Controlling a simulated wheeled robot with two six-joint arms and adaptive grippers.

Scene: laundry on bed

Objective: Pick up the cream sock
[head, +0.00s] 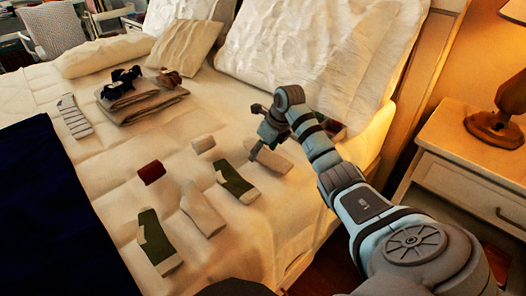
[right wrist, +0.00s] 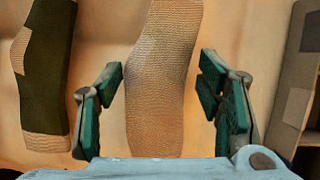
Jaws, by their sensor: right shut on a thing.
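A cream ribbed sock (head: 277,159) lies on the bed near the right pillows, partly hidden by my right gripper (head: 262,148). In the right wrist view the cream sock (right wrist: 163,85) runs lengthwise between the dark green fingers of my right gripper (right wrist: 165,95). The gripper is shut on the sock, though the fingers look wide and the exact contact is hard to see. A second cream sock (head: 203,208) lies farther left on the bed. My left gripper is not in view.
Green-and-cream socks (head: 236,183) (head: 158,243) lie nearby. Folded clothes (head: 140,98) and a striped sock (head: 75,116) are farther back. A nightstand (head: 470,150) with a lamp stands right.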

